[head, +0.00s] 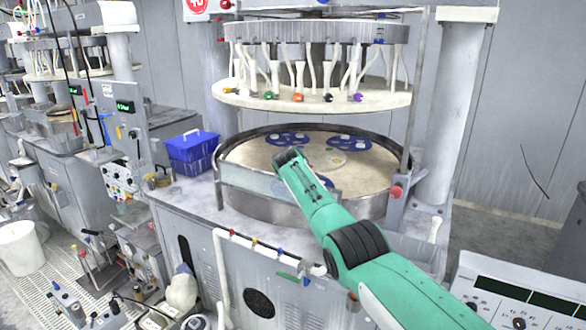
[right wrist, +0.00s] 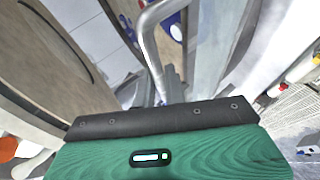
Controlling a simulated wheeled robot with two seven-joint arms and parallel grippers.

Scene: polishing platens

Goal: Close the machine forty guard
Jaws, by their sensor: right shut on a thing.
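The machine under a red sign (head: 197,5) has a round polishing platen (head: 240,155) with blue carriers (head: 348,143) on it. My right gripper (head: 287,158), on a green arm, is at the front of the platen, by the guard. In the right wrist view, my right gripper (right wrist: 168,90) is shut on a bent metal handle bar (right wrist: 148,38), whose lower end runs down between the fingers. The gripper hides the grasped part in the head view. My left gripper is not in view.
The upper plate (head: 300,100) with white legs and coloured knobs hangs above the platen. A post with a red button (head: 397,191) stands at the right rim. A blue box (head: 192,147) sits left of the platen. A control panel (head: 520,305) is at lower right.

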